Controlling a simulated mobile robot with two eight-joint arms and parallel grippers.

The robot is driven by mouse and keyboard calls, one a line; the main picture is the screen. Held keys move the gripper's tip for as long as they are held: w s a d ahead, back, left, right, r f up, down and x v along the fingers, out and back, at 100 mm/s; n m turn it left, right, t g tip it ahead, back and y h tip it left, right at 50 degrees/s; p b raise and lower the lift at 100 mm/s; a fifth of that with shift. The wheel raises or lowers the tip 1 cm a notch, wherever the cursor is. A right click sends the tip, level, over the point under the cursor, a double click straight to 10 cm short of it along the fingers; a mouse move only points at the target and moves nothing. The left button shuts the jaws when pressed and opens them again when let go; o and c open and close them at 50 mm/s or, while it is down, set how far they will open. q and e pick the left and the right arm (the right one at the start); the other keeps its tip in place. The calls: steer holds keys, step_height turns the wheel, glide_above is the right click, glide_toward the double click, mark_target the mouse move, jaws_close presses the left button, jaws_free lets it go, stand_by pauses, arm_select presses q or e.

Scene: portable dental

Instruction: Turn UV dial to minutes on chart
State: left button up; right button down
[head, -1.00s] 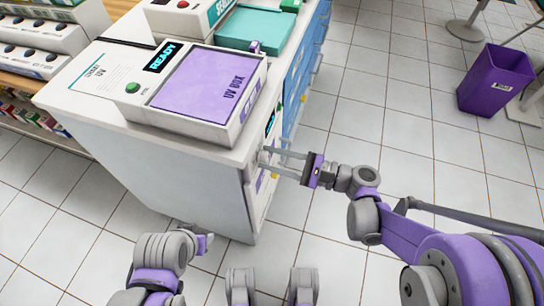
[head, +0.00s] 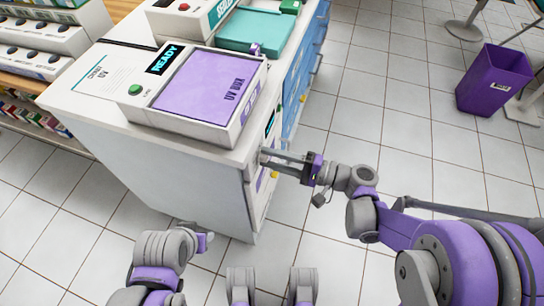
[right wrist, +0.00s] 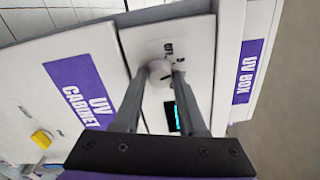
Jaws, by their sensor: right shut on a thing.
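The UV dial (right wrist: 160,73) is a pale round knob on a white panel of the UV cabinet (right wrist: 75,80), with small dark marks beside it. My right gripper (right wrist: 168,72) is shut on the dial, one finger on each side. In the head view my right gripper (head: 264,158) reaches the cabinet's front face from the right, and the dial is hidden there. A chart sheet (head: 95,74) with a UV heading lies on the cabinet top; its small lines are unreadable. My left gripper (head: 205,243) is low at the left, its jaws unclear.
The UV box (head: 205,85) with a purple lid stands on top, beside a READY display (head: 164,56) and a green button (head: 134,90). A small cyan display (right wrist: 177,117) is near the dial. A purple bin (head: 494,80) stands at right. Floor between is clear.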

steer(key=shift+n, duration=0.5)
steer(key=shift+c, duration=2.4)
jaws_free()
steer(key=p+v, duration=0.1)
steer(key=v, duration=0.9)
steer(key=shift+s+d, duration=0.15)
steer(key=shift+d, duration=0.25)
